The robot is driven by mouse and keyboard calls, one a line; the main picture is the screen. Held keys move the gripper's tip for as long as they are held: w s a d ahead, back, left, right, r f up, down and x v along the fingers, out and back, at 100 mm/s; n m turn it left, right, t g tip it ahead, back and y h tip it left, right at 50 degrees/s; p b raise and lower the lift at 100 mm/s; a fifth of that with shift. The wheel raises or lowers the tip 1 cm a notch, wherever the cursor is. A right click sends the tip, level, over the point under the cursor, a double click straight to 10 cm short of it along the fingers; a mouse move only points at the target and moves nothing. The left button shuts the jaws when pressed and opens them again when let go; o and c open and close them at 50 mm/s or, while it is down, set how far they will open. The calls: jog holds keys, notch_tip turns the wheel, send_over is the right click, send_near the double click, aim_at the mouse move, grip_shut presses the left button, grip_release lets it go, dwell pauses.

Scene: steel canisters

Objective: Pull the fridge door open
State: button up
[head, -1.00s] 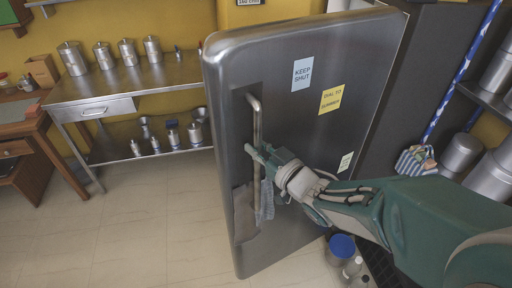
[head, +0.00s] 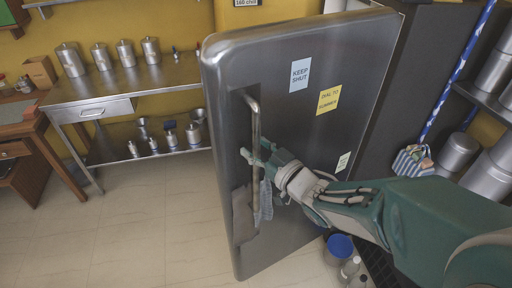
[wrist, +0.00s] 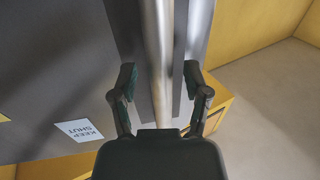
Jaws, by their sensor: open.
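The steel fridge door (head: 310,140) stands swung out, apart from the dark cabinet side at its right, its front turned toward me. Its upright bar handle (head: 255,120) runs near the door's left edge. My gripper (head: 256,153) is at the middle of the handle. In the wrist view my gripper (wrist: 163,88) is open, with one finger on each side of the handle (wrist: 159,60) and gaps showing at both sides. A pale blue cloth (head: 266,200) hangs by the lower handle. The fridge's inside is hidden behind the door.
A steel bench (head: 135,82) with several canisters stands at the back left, beside a wooden desk (head: 30,125). The tiled floor (head: 150,225) left of the door is clear. A blue-lidded tub (head: 340,246) and bottles are on the floor at the door's right. Shelves with canisters stand far right.

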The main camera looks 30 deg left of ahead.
jog(key=v, duration=1.2)
jog(key=w+d+r+m+t+h, duration=0.1)
jog(key=w+d+m+t+h, duration=0.3)
jog(key=d+h, duration=0.45)
jog(key=w+d+r+m+t+h, duration=0.1)
jog(key=w+d+m+t+h, duration=0.3)
jog(key=d, duration=0.8)
jog(key=s+d+m+g+h, duration=0.2)
jog(key=s+d+m+g, duration=0.1)
jog(key=s, duration=0.4)
jog(key=s+d+f+m+g+h, duration=0.1)
jog(key=s+d+m+g+h, duration=0.1)
jog(key=s+d+g, duration=0.3)
jog(key=s+m, duration=0.1)
jog(key=s, duration=0.2)
jog(key=shift+s+d+f+h, duration=0.15)
jog(key=shift+s+d+h, duration=0.1)
jog(key=shift+h, duration=0.1)
